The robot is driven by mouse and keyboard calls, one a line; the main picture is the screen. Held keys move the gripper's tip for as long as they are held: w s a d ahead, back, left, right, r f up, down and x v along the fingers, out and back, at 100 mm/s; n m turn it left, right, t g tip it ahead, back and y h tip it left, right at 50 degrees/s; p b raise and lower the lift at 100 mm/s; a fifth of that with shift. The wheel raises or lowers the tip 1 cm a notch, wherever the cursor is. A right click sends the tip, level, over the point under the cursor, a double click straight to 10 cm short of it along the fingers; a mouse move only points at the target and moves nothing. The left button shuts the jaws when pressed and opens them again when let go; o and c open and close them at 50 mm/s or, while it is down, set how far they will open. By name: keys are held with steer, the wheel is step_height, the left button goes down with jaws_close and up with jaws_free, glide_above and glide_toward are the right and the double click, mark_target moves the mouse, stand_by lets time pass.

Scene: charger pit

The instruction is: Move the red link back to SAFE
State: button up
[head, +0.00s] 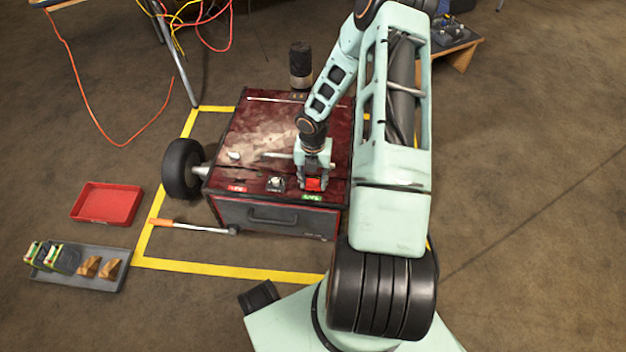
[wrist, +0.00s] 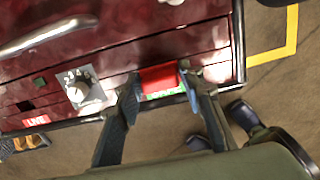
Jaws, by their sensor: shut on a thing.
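The red link (head: 314,184) is at the right front of the dark red charger's top, directly behind the green SAFE label (head: 312,197). My gripper (head: 313,180) reaches down from above and is shut on the link. In the wrist view the red link (wrist: 158,77) sits between the two fingertips, with a bit of green label (wrist: 160,94) just below it. The fingers hide its ends, and I cannot tell whether it is fully seated. The red LIVE label (head: 237,188) is at the left front; no link is seen beside it.
A dial (wrist: 82,88) stands between the two labels. The charger (head: 265,140) has a handle, a wheel (head: 183,168) and a dark post (head: 301,66). A red tray (head: 107,203), a grey tray (head: 75,280) and an orange-handled bar (head: 190,227) lie at left. Yellow floor tape surrounds the charger.

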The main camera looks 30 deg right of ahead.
steer(key=shift+f+b, duration=0.35)
steer(key=shift+f, duration=0.4)
steer(key=o, duration=1.3)
steer(key=shift+r, duration=0.1)
steer(key=shift+o, duration=0.2)
step_height(320, 180, up, 12)
